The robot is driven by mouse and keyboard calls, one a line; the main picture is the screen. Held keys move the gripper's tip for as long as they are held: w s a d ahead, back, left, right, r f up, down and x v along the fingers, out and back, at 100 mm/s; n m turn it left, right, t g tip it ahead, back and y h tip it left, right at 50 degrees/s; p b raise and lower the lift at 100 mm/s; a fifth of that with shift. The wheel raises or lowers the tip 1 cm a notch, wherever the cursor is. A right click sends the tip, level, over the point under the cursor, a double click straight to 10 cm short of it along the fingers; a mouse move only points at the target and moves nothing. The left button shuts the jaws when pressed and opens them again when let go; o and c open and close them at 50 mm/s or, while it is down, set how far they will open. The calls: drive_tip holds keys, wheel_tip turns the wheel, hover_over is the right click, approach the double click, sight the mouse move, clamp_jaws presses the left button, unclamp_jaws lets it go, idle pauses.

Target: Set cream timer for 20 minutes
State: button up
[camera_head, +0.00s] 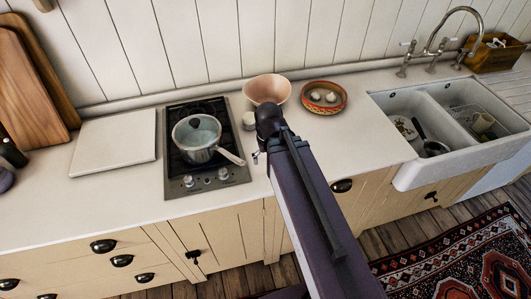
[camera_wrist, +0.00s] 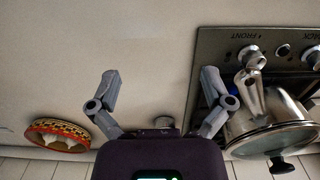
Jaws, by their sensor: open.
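The cream timer (camera_head: 249,121) is a small round pale thing on the counter, just right of the hob and in front of the pink bowl. In the wrist view a small pale round top, likely the timer (camera_wrist: 164,122), shows between the finger bases, partly hidden by my gripper's body. My gripper (camera_wrist: 160,80) is open, its two grey fingers spread wide with nothing held between their tips. In the head view my arm hides most of my gripper (camera_head: 261,157), near the counter's front part. The timer's dial reading is too small to tell.
The hob (camera_head: 205,181) carries a lidded pot (camera_head: 195,137) whose handle points toward my gripper. A pink bowl (camera_head: 266,90) and a patterned red bowl (camera_head: 324,97) stand behind and to the right. A sink (camera_head: 410,101) lies further right. Counter (camera_wrist: 100,40) between the fingers is bare.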

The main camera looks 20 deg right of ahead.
idle(0.5)
wheel_tip(320, 180, up, 8)
drive_tip(key=f+m+p, duration=0.1)
drive_tip(key=m+p, duration=0.4)
drive_tip(key=p, duration=0.3)
hover_over(249, 115)
drive_tip(key=shift+r, duration=0.25)
drive_tip(key=shift+f+b, duration=0.15)
drive_tip(key=shift+b, duration=0.25)
wheel_tip(249, 115, down, 14)
drive_tip(key=b, duration=1.3)
drive_tip(key=shift+r, duration=0.25)
drive_tip(key=c, duration=0.8)
drive_tip(key=shift+m, duration=0.4)
drive_tip(key=shift+c, duration=0.3)
